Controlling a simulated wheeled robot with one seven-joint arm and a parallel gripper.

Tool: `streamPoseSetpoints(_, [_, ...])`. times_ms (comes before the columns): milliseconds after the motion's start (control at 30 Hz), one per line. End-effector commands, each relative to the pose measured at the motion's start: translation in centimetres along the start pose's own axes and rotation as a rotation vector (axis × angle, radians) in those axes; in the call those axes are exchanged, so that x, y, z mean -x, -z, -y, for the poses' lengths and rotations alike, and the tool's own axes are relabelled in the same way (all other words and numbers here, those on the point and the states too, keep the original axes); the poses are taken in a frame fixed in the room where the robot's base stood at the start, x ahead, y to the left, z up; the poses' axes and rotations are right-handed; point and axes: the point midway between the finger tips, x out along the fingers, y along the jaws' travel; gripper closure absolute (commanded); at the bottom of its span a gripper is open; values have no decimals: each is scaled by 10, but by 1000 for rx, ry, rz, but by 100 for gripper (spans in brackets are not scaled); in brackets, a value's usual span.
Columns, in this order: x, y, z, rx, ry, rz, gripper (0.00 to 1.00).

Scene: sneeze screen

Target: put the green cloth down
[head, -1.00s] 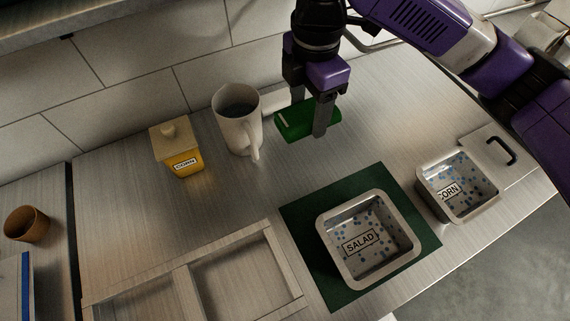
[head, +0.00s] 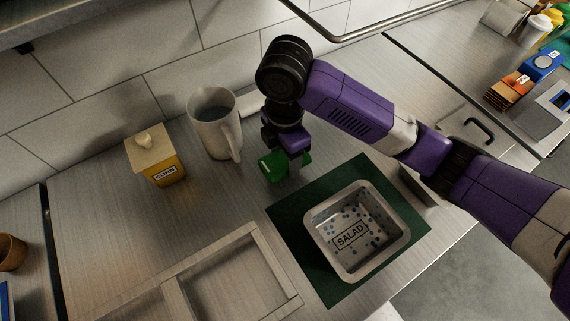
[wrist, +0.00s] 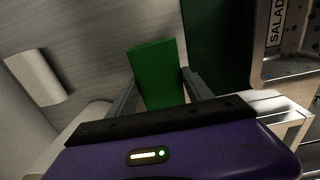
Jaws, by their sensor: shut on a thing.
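The green cloth (head: 272,168) is a small, bright green folded block on or just above the metal counter, right of the large mug. In the head view my gripper (head: 287,162) points down over it and hides part of it. In the wrist view the green cloth (wrist: 157,73) lies between the two fingers of my gripper (wrist: 160,88), which are shut on it. I cannot tell for sure whether the cloth touches the counter.
A SALAD pan (head: 318,238) sits on a dark green mat (head: 300,268) in front. A wooden divided tray (head: 262,240) is front left.

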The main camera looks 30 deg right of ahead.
Motion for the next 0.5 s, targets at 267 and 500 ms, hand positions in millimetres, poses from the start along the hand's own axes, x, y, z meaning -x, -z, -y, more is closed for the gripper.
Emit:
streamPoseSetpoints(267, [-34,0,0,-1,1,-2,73])
streamPoseSetpoints(500, [-39,0,0,0,0,1,73])
